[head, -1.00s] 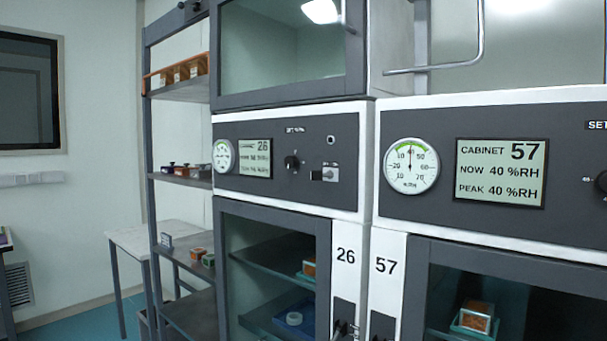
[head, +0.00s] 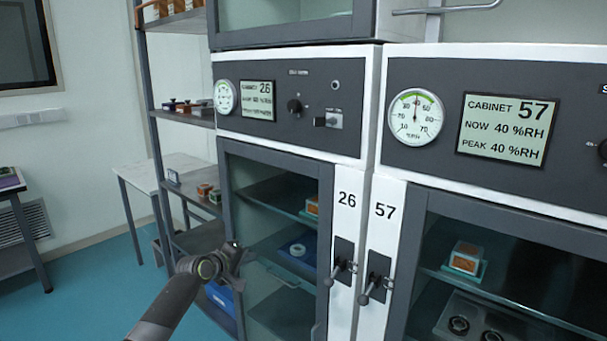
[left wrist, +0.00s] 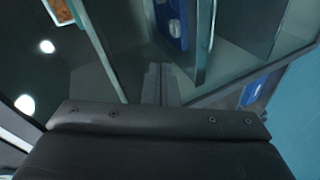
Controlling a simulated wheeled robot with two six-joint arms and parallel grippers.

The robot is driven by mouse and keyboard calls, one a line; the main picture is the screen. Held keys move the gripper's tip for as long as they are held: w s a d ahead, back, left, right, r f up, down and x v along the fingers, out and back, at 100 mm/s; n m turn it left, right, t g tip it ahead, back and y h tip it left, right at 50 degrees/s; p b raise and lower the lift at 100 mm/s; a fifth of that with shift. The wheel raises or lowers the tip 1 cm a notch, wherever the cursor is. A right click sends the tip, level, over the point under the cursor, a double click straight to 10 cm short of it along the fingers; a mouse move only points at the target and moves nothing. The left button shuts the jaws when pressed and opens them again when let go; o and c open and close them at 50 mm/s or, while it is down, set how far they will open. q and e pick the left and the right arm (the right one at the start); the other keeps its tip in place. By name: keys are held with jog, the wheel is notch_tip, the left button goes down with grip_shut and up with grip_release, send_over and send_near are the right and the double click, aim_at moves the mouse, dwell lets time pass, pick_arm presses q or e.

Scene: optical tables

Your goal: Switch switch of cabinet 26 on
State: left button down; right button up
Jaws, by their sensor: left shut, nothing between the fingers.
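Cabinet 26 (head: 290,132) stands in the middle of the head view. Its dark upper panel holds a round gauge, a display (head: 258,100), a black knob (head: 294,106) and a small switch (head: 327,121) at the right. The switch is too small for me to read its position. My left gripper (head: 240,258) is shut and empty, in front of the lower left of the cabinet's glass door, well below the panel. The left wrist view shows my dark gripper body (left wrist: 160,125) close to glass and shelves. My right gripper is not in view.
Cabinet 57 (head: 440,75) adjoins on the right. Door handles (head: 340,270) and (head: 375,287) stick out below the number labels. An open shelf rack (head: 160,150) and a white table (head: 150,172) stand to the left. The blue floor (head: 100,270) there is clear.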

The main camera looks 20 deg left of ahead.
pick_arm(q)
jog(key=s+d+r+h, duration=0.1)
jog(key=d+r+h, duration=0.1)
jog(key=r, duration=1.1)
jog(key=s+d+r+t+h+p, duration=0.1)
jog(key=d+r+h, duration=0.1)
jog(key=r, duration=1)
jog(key=s+d+r+t+h+p, duration=0.1)
jog(key=d+r+h, duration=0.1)
jog(key=r, duration=1.1)
jog(key=shift+d+r+m+h, duration=0.3)
jog(key=shift+d+m+h, duration=0.1)
jog(key=shift+d, duration=0.5)
jog(key=shift+w+p, duration=0.1)
jog(key=shift+p, duration=0.2)
